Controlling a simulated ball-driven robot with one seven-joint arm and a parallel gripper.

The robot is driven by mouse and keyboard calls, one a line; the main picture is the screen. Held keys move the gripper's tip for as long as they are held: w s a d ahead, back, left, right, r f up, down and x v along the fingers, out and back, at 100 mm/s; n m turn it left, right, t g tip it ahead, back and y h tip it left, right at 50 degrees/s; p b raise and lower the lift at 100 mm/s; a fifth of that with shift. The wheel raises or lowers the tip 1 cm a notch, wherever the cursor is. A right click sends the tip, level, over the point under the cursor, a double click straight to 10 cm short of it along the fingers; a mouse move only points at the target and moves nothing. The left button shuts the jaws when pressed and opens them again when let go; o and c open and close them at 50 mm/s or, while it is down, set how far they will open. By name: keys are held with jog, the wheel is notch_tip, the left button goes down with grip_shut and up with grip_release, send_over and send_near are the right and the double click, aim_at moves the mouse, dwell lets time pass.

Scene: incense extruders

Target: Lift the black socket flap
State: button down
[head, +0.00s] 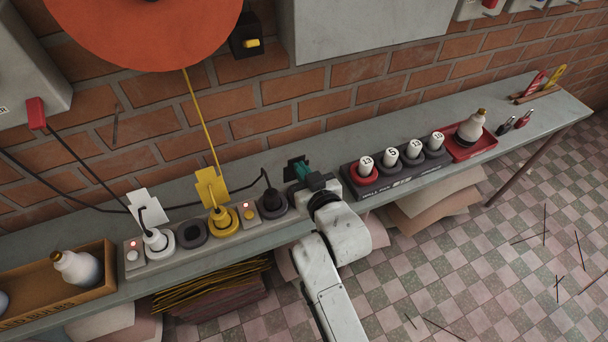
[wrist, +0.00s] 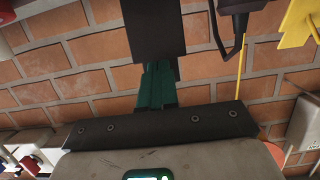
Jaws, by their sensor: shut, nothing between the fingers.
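The black socket flap (head: 291,169) is a dark plate behind the right end of the socket strip (head: 180,257), partly hidden by my gripper. In the wrist view a black plate (wrist: 153,30), which looks like this flap, stands upright just beyond my fingertips. My gripper (head: 302,170) has green fingers, shut and empty, at the flap's front side; the fingers also show in the wrist view (wrist: 156,82). I cannot tell whether they touch the flap. A black plug (head: 270,193) with a cord sits in the dark socket left of my gripper; it also shows in the wrist view (wrist: 238,8).
A white flap (head: 146,203) and a yellow flap (head: 211,186) stand behind their sockets further left. A dark rack (head: 400,188) with numbered white pieces is close on my gripper's right. The brick wall is behind.

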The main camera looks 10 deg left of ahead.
jog(key=shift+w+a, duration=0.15)
jog(key=shift+w+a+b, duration=0.55)
jog(key=shift+w+b, duration=0.2)
jog(key=shift+w, duration=0.1)
jog(key=p+v, duration=0.6)
jog(key=v, duration=0.2)
dwell(0.5)
jog(key=shift+s+d, duration=0.1)
